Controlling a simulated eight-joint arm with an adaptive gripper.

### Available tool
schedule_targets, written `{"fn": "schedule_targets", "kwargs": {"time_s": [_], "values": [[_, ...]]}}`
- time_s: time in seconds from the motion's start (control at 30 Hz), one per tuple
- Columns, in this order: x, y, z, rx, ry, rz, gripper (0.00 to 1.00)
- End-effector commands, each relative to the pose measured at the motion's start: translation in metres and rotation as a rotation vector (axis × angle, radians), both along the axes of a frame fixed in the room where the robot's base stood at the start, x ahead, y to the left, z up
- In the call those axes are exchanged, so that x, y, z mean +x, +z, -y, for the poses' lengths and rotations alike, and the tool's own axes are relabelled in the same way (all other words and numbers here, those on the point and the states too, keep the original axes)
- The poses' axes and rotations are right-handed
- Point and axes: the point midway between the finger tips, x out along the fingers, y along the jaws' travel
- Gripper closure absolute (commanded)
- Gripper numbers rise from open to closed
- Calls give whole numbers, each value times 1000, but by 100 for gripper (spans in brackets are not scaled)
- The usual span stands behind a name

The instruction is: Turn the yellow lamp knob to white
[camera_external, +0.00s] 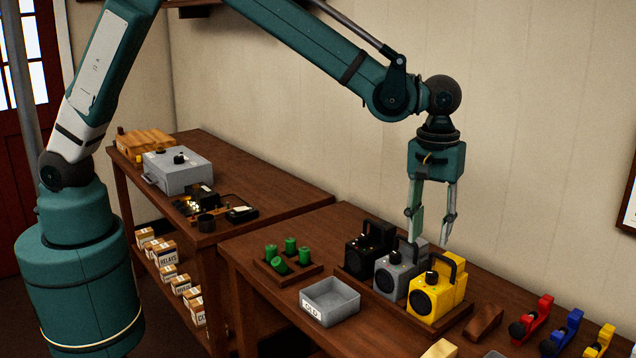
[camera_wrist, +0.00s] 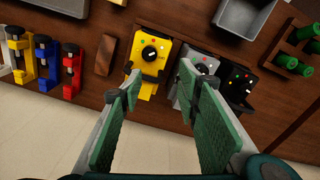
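The yellow lamp (camera_external: 432,297) stands at the right end of a row with a grey lamp (camera_external: 393,277) and a black lamp (camera_external: 365,252). It has a dark carrying handle and a black knob on top; the knob (camera_wrist: 149,53) shows in the wrist view with small coloured dots around it. Which dot the knob points to is too small to tell. My gripper (camera_external: 428,242) hangs above the lamps, pointing down. Its green-padded fingers are spread apart with nothing between them, and in the wrist view (camera_wrist: 158,82) they straddle the yellow lamp's handle side without visible contact.
A grey bin (camera_external: 330,303) labelled OLD and a rack of green cylinders (camera_external: 289,262) are left of the lamps. A wooden block (camera_external: 484,322) and red (camera_external: 532,320), blue (camera_external: 562,332) and yellow (camera_external: 600,342) clamp-like pieces lie right. A wall stands behind.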

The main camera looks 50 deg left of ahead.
Motion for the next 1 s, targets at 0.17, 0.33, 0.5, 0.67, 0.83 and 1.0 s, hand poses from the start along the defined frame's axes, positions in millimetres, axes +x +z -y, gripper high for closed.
{"fn": "schedule_targets", "kwargs": {"time_s": [0.17, 0.33, 0.5, 0.67, 0.83, 1.0], "values": [[5, 8, -20, -11, -9, 12, 67], [10, 16, -39, -19, -19, 22, 67], [13, 24, -57, -28, -30, 35, 67], [16, 31, -75, -35, -39, 46, 67], [18, 37, -93, -42, -51, 59, 67], [19, 43, -112, -49, -61, 72, 67]]}}
